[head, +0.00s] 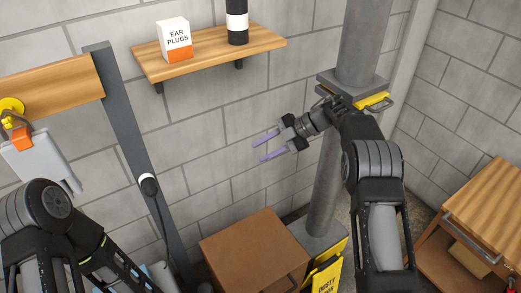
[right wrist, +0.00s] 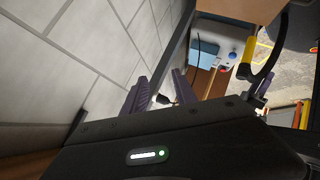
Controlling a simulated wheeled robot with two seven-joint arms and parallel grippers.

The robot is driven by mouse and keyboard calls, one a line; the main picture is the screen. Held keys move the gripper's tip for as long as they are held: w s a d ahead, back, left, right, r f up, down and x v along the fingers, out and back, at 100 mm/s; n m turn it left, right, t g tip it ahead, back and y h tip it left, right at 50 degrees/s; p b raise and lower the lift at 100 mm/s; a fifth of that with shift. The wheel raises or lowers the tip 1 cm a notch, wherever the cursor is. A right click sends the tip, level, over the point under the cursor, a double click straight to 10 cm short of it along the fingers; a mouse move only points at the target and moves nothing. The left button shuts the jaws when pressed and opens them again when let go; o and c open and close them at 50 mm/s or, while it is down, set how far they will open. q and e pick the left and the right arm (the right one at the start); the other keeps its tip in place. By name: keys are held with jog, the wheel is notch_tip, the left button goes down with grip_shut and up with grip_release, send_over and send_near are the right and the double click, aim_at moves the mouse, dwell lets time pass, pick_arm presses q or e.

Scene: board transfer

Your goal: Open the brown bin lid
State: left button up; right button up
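The brown bin (head: 285,277) stands on the floor at the bottom middle of the head view, against the block wall. Its flat brown lid (head: 250,238) lies level on top and looks closed. The bin's lower part is cut off by the picture edge. My right gripper (head: 267,147) is above the bin, clearly apart from the lid, with its two purple fingers spread and pointing left. The fingers also show apart in the right wrist view (right wrist: 158,94), with nothing held between them. My left arm comes in at the lower left of the head view; its gripper is not seen.
A grey column (head: 325,185) with a yellow sign (head: 328,272) at its foot stands right of the bin. A dark post (head: 130,130) rises to its left. A wooden shelf (head: 210,50) is above. A wooden-topped cart (head: 495,210) stands at the right.

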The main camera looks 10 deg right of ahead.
dwell(0.7)
jog(key=w+a+f+m+t, duration=0.1)
jog(key=w+f+m+t, duration=0.5)
jog(key=m+t, duration=0.3)
jog(key=s+d+f+m+h+b, duration=0.1)
jog(key=s+f+m+h, duration=0.3)
jog(key=f, duration=0.3)
jog(key=s+f+m+h+b, duration=0.1)
jog(key=s+f+m, duration=0.3)
jog(key=f+m, duration=0.25)
jog(key=s+a+f+m+g+h, duration=0.1)
jog(key=s+f+m+g, duration=0.1)
jog(key=s+f, duration=0.45)
jog(key=s+a+f+m+g+h, duration=0.1)
jog(key=s+f+m+g, duration=0.2)
jog(key=s, duration=0.6)
jog(key=s+a+f+m+g+b, duration=0.1)
jog(key=s+a+g, duration=0.1)
jog(key=s, duration=0.9)
jog(key=s+a+f+m+g+b, duration=0.1)
jog(key=s+a+f+g, duration=0.1)
jog(key=s, duration=1)
jog(key=shift+a+g+b, duration=0.3)
jog(key=shift+a+g, duration=0.1)
jog(key=shift+g, duration=0.2)
